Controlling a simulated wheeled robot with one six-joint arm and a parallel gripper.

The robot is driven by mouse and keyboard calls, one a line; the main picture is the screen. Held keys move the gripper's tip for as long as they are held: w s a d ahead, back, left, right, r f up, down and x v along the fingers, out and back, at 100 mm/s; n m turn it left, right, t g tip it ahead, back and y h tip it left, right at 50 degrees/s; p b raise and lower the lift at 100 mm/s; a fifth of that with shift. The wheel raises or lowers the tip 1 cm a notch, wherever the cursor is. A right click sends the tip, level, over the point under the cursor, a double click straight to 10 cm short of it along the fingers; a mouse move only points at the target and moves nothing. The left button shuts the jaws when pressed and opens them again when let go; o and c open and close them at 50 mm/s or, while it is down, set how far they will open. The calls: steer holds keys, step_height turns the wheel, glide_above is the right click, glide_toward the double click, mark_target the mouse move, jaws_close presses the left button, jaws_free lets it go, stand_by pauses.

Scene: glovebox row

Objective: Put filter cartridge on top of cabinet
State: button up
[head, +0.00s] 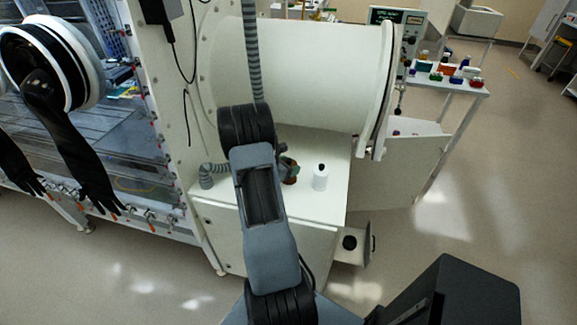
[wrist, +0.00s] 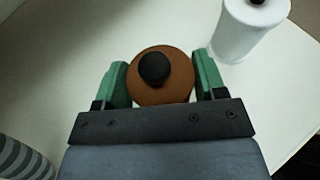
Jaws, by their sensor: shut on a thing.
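A brown round item with a black knob on top (wrist: 162,80) sits between the green fingers of my gripper (wrist: 162,84). The fingers are shut on its two sides. In the head view the brown item (head: 291,172) shows partly behind my arm, at my gripper (head: 287,168), over the white cabinet top (head: 325,205). I cannot tell whether it touches that surface. A white cylinder with a dark cap (head: 320,178) stands upright on the cabinet top, just right of my gripper; it also shows in the wrist view (wrist: 248,30). No label shows which is the filter cartridge.
A large white chamber (head: 300,75) overhangs the cabinet top at the back. An open drawer (head: 352,252) holding a black item sticks out at the front right. Black gloves (head: 75,150) hang at left.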

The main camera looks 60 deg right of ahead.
steer(key=o, duration=1)
steer(key=shift+r, duration=0.1)
steer(key=a+r+m+t+y, duration=0.2)
steer(key=a+r+m+y, duration=0.2)
steer(key=a, duration=1)
steer(key=a+r+m+t+y, duration=0.3)
steer(key=a+r+m, duration=0.3)
steer(key=a, duration=0.9)
steer(key=a+r+m+t+y+b, duration=0.1)
steer(key=a+r+m+t+y, duration=0.2)
steer(key=a, duration=1.1)
steer(key=shift+s+a+r+m+y, duration=0.15)
steer(key=shift+r+m+y, duration=0.45)
steer(key=shift+r, duration=0.8)
steer(key=shift+s+a+r+m+y, duration=0.15)
steer(key=shift+r+m+y, duration=0.15)
steer(key=shift+r+y, duration=0.85)
steer(key=shift+r+h, duration=0.2)
steer(key=shift+h, duration=0.05)
